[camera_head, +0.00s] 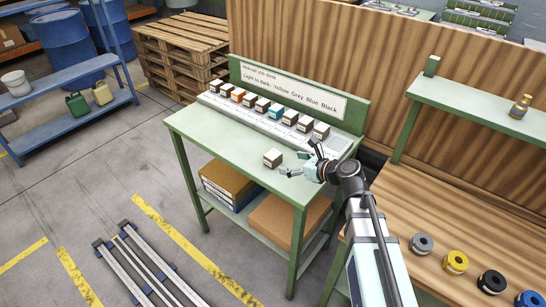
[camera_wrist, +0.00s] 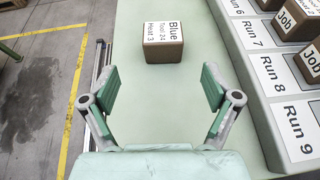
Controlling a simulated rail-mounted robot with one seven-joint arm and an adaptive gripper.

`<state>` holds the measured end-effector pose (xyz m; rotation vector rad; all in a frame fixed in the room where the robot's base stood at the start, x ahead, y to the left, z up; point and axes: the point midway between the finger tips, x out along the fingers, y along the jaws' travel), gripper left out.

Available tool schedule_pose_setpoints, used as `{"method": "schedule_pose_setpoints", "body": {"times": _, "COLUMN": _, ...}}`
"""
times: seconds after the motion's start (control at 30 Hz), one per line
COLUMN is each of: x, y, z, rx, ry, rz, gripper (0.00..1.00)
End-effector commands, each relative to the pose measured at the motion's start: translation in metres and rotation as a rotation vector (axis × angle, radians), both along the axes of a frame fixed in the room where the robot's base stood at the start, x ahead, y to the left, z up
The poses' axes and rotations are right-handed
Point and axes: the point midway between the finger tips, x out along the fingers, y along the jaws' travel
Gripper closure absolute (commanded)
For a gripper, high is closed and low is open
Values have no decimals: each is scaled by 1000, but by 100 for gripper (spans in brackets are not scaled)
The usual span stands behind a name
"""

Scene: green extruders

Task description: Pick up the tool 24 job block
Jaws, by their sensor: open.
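The tool 24 job block (camera_head: 272,158) is a small brown cube with a white label on top, sitting alone on the green desk (camera_head: 215,150). In the wrist view the block (camera_wrist: 163,42) shows its label, "Blue Tool 24 Heat 3". My gripper (camera_head: 303,160) is at the right end of the desk, just right of the block. In the wrist view my gripper (camera_wrist: 157,88) is open and empty, its two fingers wide apart, with the block beyond the fingertips and roughly centred between them.
A rack (camera_head: 325,140) along the desk's back holds a row of job blocks (camera_head: 262,105) in numbered Run slots; the Run 9 slot (camera_wrist: 297,127) looks empty. A sign board (camera_head: 290,88) stands behind it. The desk around the block is clear. A wooden bench (camera_head: 440,215) with spools is at right.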

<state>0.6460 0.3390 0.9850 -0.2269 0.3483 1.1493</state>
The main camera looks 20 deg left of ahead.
Motion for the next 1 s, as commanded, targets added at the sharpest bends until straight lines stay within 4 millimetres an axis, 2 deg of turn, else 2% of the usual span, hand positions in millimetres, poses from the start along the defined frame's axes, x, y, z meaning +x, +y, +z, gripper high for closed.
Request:
{"method": "schedule_pose_setpoints", "body": {"times": 0.03, "x": 6, "y": 11, "z": -2, "rx": 0, "ry": 1, "rz": 3, "gripper": 12}}
{"method": "schedule_pose_setpoints", "body": {"times": 0.2, "x": 15, "y": 31, "z": -12, "rx": -1, "ry": 0, "rz": 2, "gripper": 12}}
{"method": "schedule_pose_setpoints", "body": {"times": 0.53, "x": 21, "y": 45, "z": -19, "rx": -1, "ry": 0, "rz": 1, "gripper": 12}}
{"method": "schedule_pose_setpoints", "body": {"times": 0.83, "x": 39, "y": 77, "z": -34, "rx": -1, "ry": -1, "rz": 2, "gripper": 12}}
{"method": "schedule_pose_setpoints", "body": {"times": 1.0, "x": 40, "y": 82, "z": -38, "rx": -1, "ry": -2, "rz": 1, "gripper": 12}}
